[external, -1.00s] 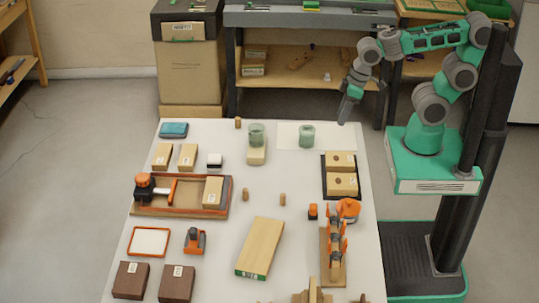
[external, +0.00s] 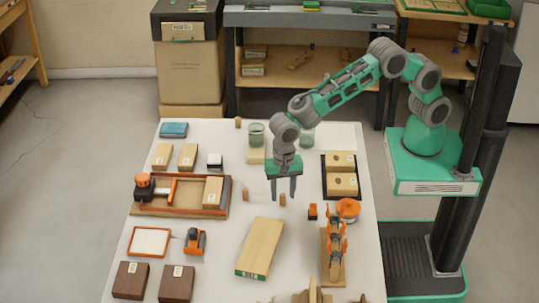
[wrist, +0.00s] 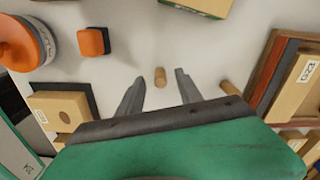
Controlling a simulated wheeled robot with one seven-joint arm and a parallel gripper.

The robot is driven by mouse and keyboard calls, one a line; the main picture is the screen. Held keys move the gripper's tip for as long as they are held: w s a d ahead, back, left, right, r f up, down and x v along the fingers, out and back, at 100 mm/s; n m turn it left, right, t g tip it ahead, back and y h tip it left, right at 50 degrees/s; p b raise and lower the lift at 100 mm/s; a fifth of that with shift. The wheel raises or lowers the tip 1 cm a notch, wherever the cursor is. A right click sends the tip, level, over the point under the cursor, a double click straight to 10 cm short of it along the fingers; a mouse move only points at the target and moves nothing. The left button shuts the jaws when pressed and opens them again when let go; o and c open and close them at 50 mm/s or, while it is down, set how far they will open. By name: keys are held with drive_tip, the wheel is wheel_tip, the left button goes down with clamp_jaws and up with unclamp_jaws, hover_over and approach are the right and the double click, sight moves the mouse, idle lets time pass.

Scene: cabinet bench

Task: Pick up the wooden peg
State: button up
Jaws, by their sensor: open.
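A small wooden peg (external: 282,199) is on the white table, just below my gripper (external: 285,197) in the external view. In the wrist view the peg (wrist: 160,77) shows between the two spread fingertips of my gripper (wrist: 161,74), touching neither as far as I can see. My gripper is open and empty, pointing down. A second similar peg (external: 245,194) stands to the left and shows in the wrist view (wrist: 228,103) by the right finger. A third small wooden piece (external: 238,122) is at the table's back edge.
A long wooden block (external: 260,247) lies in front of my gripper. An orange-topped block (external: 312,211) and an orange round object (external: 348,208) are to the right. A dark tray with two wooden blocks (external: 325,185) is behind those. A wooden tray (external: 180,212) is on the left.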

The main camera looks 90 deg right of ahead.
wheel_tip(320, 180, down, 2)
drive_tip(key=shift+f, duration=0.15)
drive_tip(key=shift+c, duration=0.4)
clamp_jaws()
